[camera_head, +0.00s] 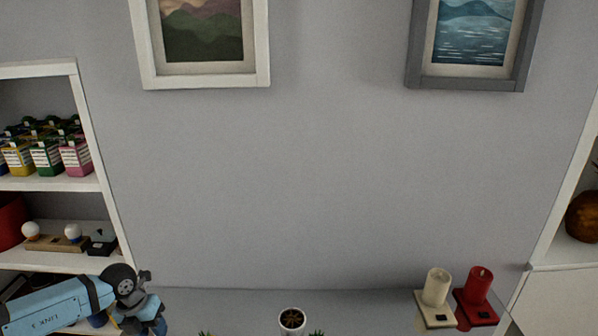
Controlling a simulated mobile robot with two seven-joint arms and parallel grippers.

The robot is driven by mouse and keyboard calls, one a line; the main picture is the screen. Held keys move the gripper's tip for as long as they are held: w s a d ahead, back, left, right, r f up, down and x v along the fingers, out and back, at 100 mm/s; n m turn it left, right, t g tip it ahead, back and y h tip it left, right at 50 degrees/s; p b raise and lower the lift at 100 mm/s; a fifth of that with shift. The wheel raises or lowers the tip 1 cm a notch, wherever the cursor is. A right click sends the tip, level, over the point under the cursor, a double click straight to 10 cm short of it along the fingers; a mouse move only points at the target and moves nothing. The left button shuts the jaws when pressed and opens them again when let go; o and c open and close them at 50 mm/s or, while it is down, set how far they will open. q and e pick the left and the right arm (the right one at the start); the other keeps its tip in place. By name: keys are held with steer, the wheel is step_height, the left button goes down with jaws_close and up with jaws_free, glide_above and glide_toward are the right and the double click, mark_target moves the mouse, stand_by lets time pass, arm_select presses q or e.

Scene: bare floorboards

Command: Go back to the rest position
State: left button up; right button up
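My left arm comes in at the lower left, a light blue link with black joints. My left gripper (140,311) is at its end, in front of the left shelf's lower part. It is dark and small here, and its fingers cannot be made out clearly. My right gripper is not in this view.
A white shelf (88,134) with several small bottles (45,155) stands at the left. The grey wall between is bare below two pictures.

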arm_select(q)
steer(key=s+d+r+n+t+h+p, duration=0.1)
steer(key=s+d+r+n+t+h, duration=0.25)
steer(key=d, duration=0.55)
steer(key=s+d+r+n+t+h, duration=0.15)
steer(key=s+d+h, duration=0.25)
steer(key=d+h, duration=0.4)
steer(key=s+d+r+n+t+h+p, duration=0.15)
steer(key=s+d+n+h, duration=0.25)
steer(key=d, duration=0.6)
steer(key=s+a+f+n+t+y, duration=0.2)
steer(key=s+a+f+n+y, duration=0.3)
steer(key=n, duration=0.6)
steer(key=s+a+f+n+t+y, duration=0.2)
steer(key=s+a+f+n+y, duration=0.4)
steer(key=s+f+n+y, duration=0.3)
steer(key=n, duration=0.3)
steer(key=shift+s+a+f+n, duration=0.2)
steer(key=shift+s+a+n, duration=0.1)
steer(key=shift+s, duration=0.1)
